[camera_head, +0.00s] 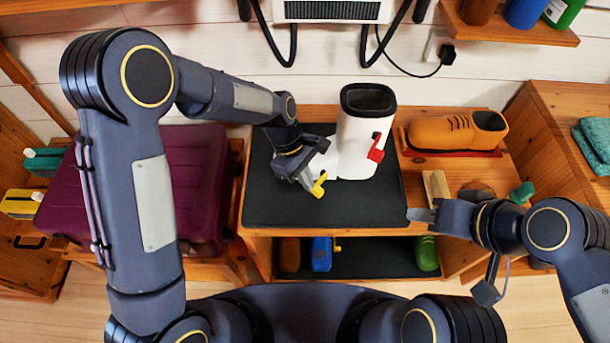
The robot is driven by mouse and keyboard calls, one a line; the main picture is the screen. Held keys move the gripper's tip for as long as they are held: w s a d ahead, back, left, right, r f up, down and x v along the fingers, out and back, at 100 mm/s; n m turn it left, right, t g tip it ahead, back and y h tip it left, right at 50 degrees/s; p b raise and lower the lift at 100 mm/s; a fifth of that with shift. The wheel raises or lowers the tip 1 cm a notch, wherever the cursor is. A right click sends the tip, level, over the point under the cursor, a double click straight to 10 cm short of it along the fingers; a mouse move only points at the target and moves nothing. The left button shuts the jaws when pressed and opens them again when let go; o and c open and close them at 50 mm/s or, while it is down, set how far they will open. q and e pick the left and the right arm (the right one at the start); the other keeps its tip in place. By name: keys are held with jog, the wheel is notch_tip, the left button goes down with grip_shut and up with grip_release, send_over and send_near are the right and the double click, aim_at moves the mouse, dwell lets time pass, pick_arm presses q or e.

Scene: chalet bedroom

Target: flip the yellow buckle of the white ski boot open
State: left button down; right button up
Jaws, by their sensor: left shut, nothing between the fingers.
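The white ski boot (354,143) stands upright on the black mat (300,212) on the wooden bench. Its red buckle (376,148) is on the right side of the shaft. Its yellow buckle (319,185) sticks out at the toe end, toward the bench's front. My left gripper (312,184) is shut with nothing held, right at the yellow buckle's left side; whether it touches the buckle is not clear. It hides part of the boot's toe. My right gripper (420,214) is away from the boot, over the bench's front right; its finger opening is hard to make out.
A tan shoe (456,131) lies behind on the bench's right, with a brush (437,188) and a round tin (476,191) in front of it. A boot dryer (332,10) hangs behind. Shoes sit on the lower shelf (375,257).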

pick_arm(q)
jog(key=shift+w, duration=0.1)
jog(key=shift+w+d, duration=0.25)
jog(key=shift+w, duration=0.45)
jog(key=shift+p, duration=0.3)
jog(key=p+v, duration=0.7)
jog(key=v, duration=0.3)
jog(key=shift+w+p, duration=0.2)
jog(key=shift+p, duration=0.2)
jog(key=shift+d, duration=0.1)
